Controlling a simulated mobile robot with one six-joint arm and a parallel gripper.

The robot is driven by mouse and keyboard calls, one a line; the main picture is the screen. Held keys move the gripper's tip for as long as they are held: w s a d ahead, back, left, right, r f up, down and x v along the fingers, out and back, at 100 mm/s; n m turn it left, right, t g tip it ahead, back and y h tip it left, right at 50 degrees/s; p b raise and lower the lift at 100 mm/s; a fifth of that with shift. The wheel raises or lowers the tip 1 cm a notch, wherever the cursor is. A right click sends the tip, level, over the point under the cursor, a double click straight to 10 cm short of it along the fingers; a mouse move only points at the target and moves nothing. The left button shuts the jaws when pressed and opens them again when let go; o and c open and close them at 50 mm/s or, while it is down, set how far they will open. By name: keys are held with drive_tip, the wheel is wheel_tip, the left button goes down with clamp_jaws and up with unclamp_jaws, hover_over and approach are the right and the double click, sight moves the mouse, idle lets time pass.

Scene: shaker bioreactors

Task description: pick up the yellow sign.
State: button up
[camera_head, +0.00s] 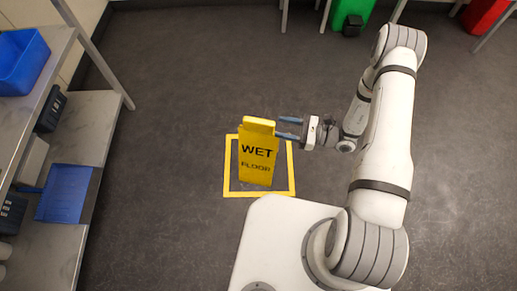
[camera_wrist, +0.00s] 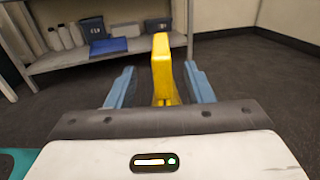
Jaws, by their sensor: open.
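The yellow sign (camera_head: 258,160), marked "WET FLOOR", stands upright on the dark floor inside a yellow square outline (camera_head: 230,193). My gripper (camera_head: 289,128) is at the right of the sign's top, with its blue fingers pointing left towards it. In the wrist view the sign (camera_wrist: 162,70) shows edge-on, in line with the gap between the two blue fingers of my gripper (camera_wrist: 160,85). The fingers are spread apart, with dark gaps on both sides of the sign. I cannot tell whether the sign's top edge lies between the fingertips.
A metal shelf unit (camera_head: 110,105) stands at the left, with a blue bin (camera_head: 22,62) and a blue folder-like item (camera_head: 66,194). A green bin (camera_head: 350,12) and a red bin (camera_head: 484,14) stand at the back. The floor around the square is clear.

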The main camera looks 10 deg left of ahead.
sight(264, 122)
drive_tip(key=a+b, duration=0.2)
drive_tip(key=a, duration=0.4)
drive_tip(key=shift+a+f, duration=0.1)
drive_tip(key=shift+a, duration=0.05)
drive_tip(key=shift+w+a, duration=0.1)
drive_tip(key=shift+a, duration=0.5)
drive_tip(key=shift+c, duration=0.2)
clamp_jaws()
